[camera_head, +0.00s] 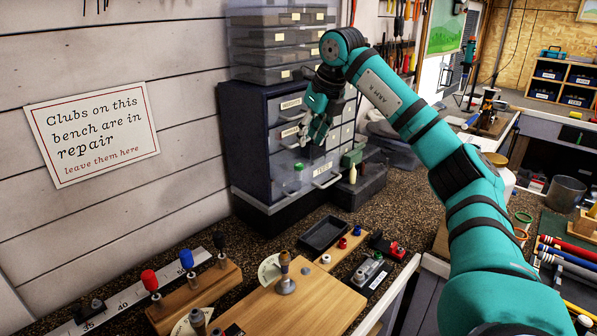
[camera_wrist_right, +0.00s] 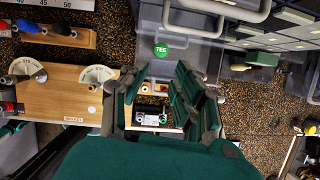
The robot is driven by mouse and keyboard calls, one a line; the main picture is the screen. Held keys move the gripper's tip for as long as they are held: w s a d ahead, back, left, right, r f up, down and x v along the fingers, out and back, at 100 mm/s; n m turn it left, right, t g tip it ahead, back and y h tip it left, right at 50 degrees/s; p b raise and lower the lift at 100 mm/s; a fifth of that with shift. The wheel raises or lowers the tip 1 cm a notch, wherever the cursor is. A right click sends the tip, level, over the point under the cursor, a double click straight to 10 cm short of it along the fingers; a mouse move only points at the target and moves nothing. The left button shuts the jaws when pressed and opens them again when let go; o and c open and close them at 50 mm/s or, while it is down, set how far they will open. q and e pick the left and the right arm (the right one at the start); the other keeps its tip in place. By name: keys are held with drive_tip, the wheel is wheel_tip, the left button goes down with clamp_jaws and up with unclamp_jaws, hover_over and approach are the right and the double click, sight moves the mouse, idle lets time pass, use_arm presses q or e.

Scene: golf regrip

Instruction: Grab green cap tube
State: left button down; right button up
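The green cap tube (camera_head: 298,178) shows at the lower front of the dark blue drawer cabinet (camera_head: 262,130). It looks clear and upright, with a green cap, and seems to stand in a pulled-out clear drawer. In the right wrist view its round green cap (camera_wrist_right: 161,50), marked TEE, is seen from above, just beyond the fingertips. My right gripper (camera_head: 311,138) points down, above and slightly right of the tube. Its fingers (camera_wrist_right: 167,92) are spread with an empty gap, apart from the cap. My left gripper is in no view.
Drawer handles (camera_head: 326,180) stick out close to the tube. A black tray (camera_head: 325,233) and wooden board (camera_head: 290,305) occupy the bench in front. Speckled bench top (camera_head: 260,240) is partly clear.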

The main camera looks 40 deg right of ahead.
sight(301, 165)
drive_tip(key=p+x, duration=0.1)
drive_tip(key=x, duration=0.4)
drive_tip(key=shift+w+f, duration=0.2)
drive_tip(key=shift+f, duration=0.05)
drive_tip(key=shift+w+f+p, duration=0.1)
drive_tip(key=shift+f+p, duration=0.2)
drive_tip(key=shift+f, duration=0.15)
drive_tip(key=p+x, duration=0.1)
drive_tip(key=x, duration=0.2)
drive_tip(key=shift+d+f, duration=0.15)
drive_tip(key=shift+f, duration=0.15)
drive_tip(key=shift+w+f+p, duration=0.2)
drive_tip(key=shift+f+p, duration=0.1)
drive_tip(key=shift+f, duration=0.15)
drive_tip(key=shift+r, duration=0.1)
clamp_jaws()
